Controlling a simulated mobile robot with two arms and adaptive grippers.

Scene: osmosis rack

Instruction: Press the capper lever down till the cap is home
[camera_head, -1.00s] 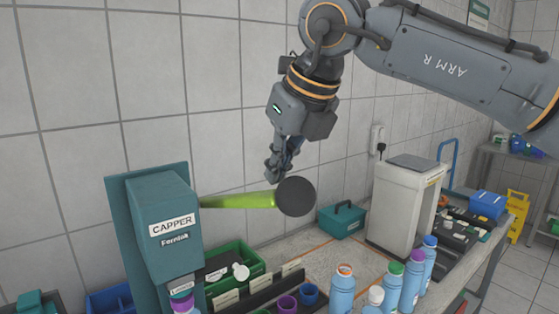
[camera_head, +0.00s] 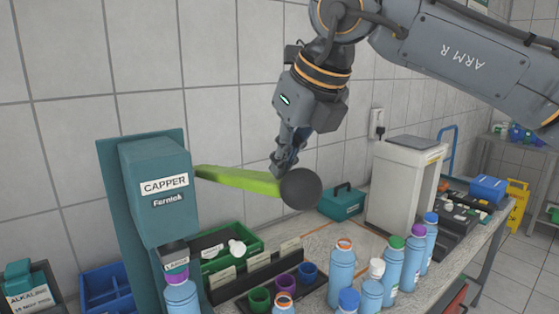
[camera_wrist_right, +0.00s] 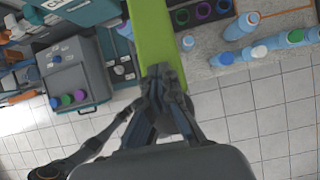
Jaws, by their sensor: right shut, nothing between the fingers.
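The teal capper (camera_head: 160,210) stands at the left against the wall, with a green lever (camera_head: 235,179) ending in a dark round knob (camera_head: 301,188). The lever slopes slightly down towards the knob. Under the capper head stands a blue bottle (camera_head: 182,297) with a purple cap (camera_head: 177,275); whether the cap is fully seated I cannot tell. My right gripper (camera_head: 281,166) is shut and empty, pointing down at the lever just beside the knob. In the right wrist view its fingertips (camera_wrist_right: 163,74) overlap the green lever (camera_wrist_right: 152,35) and appear to touch it from above. My left gripper is out of view.
Several blue bottles (camera_head: 341,268) stand along the bench front, right of coloured cups (camera_head: 282,280). A green bin (camera_head: 225,252) sits beside the capper. A teal toolbox (camera_head: 341,203) and a white appliance (camera_head: 398,190) stand farther back. Bare bench top shows between them.

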